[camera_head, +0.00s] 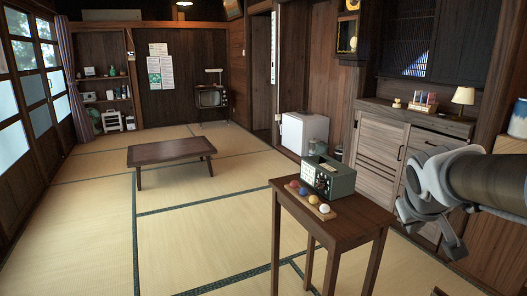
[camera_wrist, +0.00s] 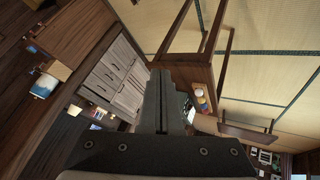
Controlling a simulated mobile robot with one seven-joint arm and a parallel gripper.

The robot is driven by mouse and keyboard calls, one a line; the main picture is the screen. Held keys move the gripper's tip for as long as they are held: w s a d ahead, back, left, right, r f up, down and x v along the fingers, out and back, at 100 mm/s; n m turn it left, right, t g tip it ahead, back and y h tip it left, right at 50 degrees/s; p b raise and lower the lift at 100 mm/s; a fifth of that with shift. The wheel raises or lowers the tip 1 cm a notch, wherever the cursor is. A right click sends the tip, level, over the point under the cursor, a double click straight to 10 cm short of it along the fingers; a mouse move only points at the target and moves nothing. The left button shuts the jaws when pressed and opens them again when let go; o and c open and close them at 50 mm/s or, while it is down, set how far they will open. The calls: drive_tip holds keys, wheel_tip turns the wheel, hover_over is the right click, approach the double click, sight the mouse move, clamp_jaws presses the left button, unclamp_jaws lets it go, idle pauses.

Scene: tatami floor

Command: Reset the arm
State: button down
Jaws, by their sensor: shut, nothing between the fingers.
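My arm (camera_head: 485,182) reaches in from the right edge in the head view, with its grey end in front of the wooden cabinet and to the right of the small table. In the wrist view my gripper (camera_wrist: 164,78) points away from the camera, its dark fingers closed together with nothing between them. It is in the air and appears to touch nothing. The wrist view is strongly tilted, and the fingers and the dark gripper body hide part of the small table.
A small wooden table (camera_head: 337,223) holds a green-grey appliance (camera_head: 335,181) and several coloured balls on a board. A cabinet (camera_head: 379,144) with a lamp (camera_head: 463,97) stands behind my arm. A low table (camera_head: 170,151) stands further back. Tatami (camera_head: 90,235) is clear at left.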

drive_tip(key=s+a+f+y, duration=0.3)
drive_tip(key=s+a+y, duration=0.1)
drive_tip(key=s+a, duration=1.25)
wheel_tip(320, 180, up, 20)
drive_tip(key=w+a+g+p, duration=0.1)
drive_tip(key=a+p, duration=0.1)
drive_tip(key=p, duration=1.8)
drive_tip(key=shift+n+y, duration=0.3)
drive_tip(key=shift+d, duration=0.15)
